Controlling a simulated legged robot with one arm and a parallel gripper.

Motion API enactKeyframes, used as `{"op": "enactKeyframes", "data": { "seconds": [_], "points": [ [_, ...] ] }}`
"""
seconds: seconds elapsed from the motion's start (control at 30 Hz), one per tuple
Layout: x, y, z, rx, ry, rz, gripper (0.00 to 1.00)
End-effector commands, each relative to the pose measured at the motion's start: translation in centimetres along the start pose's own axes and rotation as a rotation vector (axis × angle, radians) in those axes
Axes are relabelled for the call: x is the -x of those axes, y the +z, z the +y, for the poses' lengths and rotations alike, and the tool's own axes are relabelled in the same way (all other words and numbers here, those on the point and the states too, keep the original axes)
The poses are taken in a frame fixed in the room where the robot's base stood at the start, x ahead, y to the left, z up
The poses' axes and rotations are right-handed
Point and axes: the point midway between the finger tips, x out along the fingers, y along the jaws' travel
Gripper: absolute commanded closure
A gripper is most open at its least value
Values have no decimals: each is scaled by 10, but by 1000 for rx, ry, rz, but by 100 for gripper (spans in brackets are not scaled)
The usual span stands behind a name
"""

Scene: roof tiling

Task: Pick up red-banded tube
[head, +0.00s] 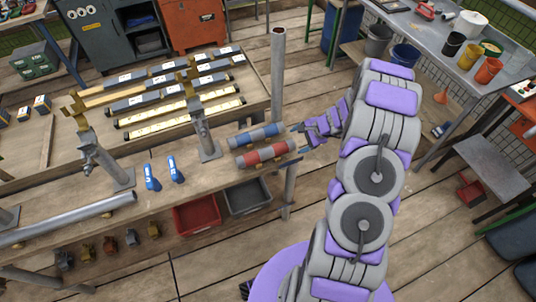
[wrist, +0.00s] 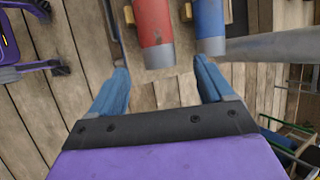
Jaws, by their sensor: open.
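The red-banded tube (head: 265,153) lies on the near right end of the wooden bench, a red cylinder with grey ends. A blue-banded tube (head: 256,135) lies beside it, on its far side. My gripper (head: 301,137) is just right of the tubes' right ends. In the wrist view, my gripper (wrist: 163,78) is open with nothing between its blue fingers. The red-banded tube (wrist: 154,25) points toward the gap, its grey end just beyond the fingertips. The blue-banded tube (wrist: 210,20) is to its right, ahead of the right finger. The tubes' far ends are cut off there.
The wooden bench (head: 150,185) carries clamp posts, long boxed strips and two blue bottles (head: 176,169). A grey upright post (head: 278,75) stands behind the tubes. Red (head: 197,215) and grey (head: 247,197) bins sit below the bench edge. Plank floor to the right is mostly clear.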

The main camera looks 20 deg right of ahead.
Motion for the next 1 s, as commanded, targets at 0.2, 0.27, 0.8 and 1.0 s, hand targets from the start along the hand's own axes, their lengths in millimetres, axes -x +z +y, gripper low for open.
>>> {"op": "enactKeyframes", "data": {
  "seconds": [0.2, 0.27, 0.8, 1.0],
  "points": [
    [-19, 6, -1, 5, 1, 6, 19],
    [-22, 6, -1, 5, 1, 5, 19],
    [-70, 2, 3, 3, -1, 1, 19],
    [-70, 5, 3, 3, 1, 3, 27]
  ]
}}
